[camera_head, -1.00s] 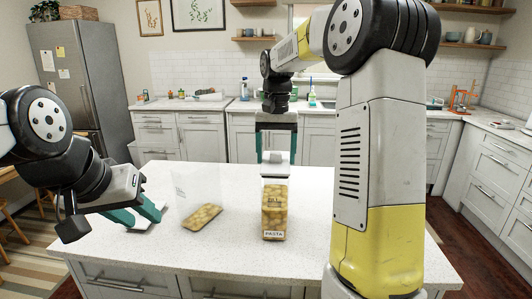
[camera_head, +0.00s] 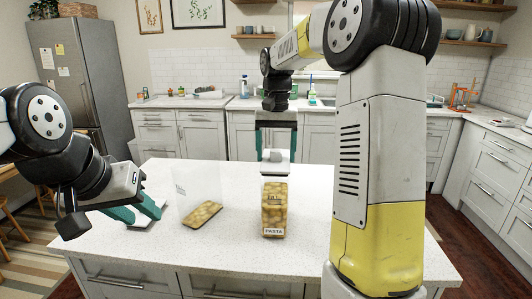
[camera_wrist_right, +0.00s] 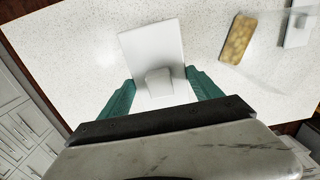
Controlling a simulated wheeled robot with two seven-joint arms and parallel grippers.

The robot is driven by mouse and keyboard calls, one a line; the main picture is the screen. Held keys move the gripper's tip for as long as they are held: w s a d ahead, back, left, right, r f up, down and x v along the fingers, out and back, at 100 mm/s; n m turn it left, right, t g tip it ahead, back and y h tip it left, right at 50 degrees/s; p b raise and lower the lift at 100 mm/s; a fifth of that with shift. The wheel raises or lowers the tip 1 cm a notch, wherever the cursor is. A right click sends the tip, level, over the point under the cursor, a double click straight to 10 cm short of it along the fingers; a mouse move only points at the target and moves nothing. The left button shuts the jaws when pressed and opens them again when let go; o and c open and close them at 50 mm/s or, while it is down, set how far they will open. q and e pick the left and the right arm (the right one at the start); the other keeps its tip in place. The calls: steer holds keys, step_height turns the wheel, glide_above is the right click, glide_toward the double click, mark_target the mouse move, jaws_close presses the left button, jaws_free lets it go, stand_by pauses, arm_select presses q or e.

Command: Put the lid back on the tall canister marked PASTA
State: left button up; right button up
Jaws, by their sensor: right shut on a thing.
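The tall clear canister marked PASTA (camera_head: 274,215) stands upright on the white island, filled with yellowish contents. My right gripper (camera_head: 276,152) is over it, shut on the knob of a square white lid (camera_head: 279,169). In the right wrist view the lid (camera_wrist_right: 145,45) lies between and beyond the two teal fingers (camera_wrist_right: 160,92) and hides the canister. The lid is at the canister's top; I cannot tell whether it touches the rim. My left gripper (camera_head: 136,211) is open, low over the island's left side, its fingers around or just above another pale lid (camera_head: 142,222).
A second clear canister (camera_head: 196,183), partly filled, stands between my left gripper and the PASTA canister. In the right wrist view its contents (camera_wrist_right: 238,40) show beside a second lid (camera_wrist_right: 297,28). The island top (camera_head: 235,250) is bare in front.

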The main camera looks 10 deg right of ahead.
mark_target(276, 151)
steer(key=shift+f, duration=0.65)
stand_by(0.7)
steer(key=o, duration=1.7)
steer(key=shift+c, duration=0.2)
steer(key=shift+r, duration=3.45)
